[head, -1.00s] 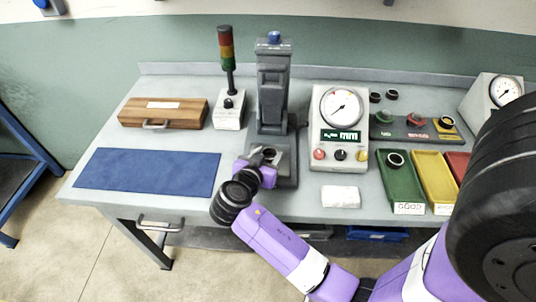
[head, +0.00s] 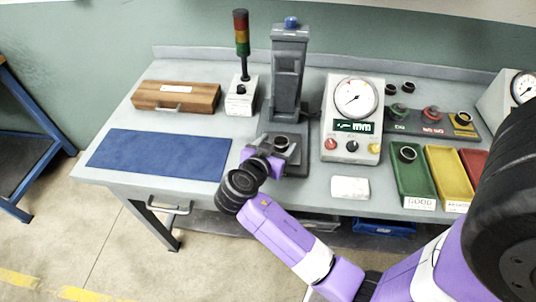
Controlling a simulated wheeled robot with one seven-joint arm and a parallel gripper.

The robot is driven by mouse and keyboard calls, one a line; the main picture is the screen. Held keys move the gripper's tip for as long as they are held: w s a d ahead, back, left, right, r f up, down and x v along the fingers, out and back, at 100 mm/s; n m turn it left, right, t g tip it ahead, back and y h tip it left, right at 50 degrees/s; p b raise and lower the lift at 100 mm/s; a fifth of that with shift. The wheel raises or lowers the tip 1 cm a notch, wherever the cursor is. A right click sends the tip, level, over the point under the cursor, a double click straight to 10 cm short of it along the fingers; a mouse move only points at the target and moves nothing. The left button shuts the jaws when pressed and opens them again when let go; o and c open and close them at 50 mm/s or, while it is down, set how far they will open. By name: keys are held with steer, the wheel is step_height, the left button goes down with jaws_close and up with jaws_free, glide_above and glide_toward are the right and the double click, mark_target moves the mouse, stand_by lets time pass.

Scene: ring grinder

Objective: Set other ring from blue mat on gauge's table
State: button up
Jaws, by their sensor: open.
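The blue mat (head: 160,154) lies flat on the left of the bench, and no ring shows on it. The gauge (head: 289,75) is a tall grey stand with a blue knob on top. A dark ring (head: 281,142) sits on the gauge's table (head: 296,167) at the foot of the stand. My gripper (head: 274,153) is open, just in front and to the left of this ring. The fingertips are small and dark here, so I cannot tell whether they touch the ring.
A wooden case (head: 176,96) and a signal tower (head: 241,60) stand behind the mat. A dial unit (head: 353,130) and a white block (head: 350,187) are right of the gauge. A green tray (head: 415,181) holds a ring (head: 408,153). More rings stand at the back right.

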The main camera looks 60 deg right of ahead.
steer(key=b+v, duration=0.1)
steer(key=v, duration=0.9)
steer(key=shift+a+r, duration=0.1)
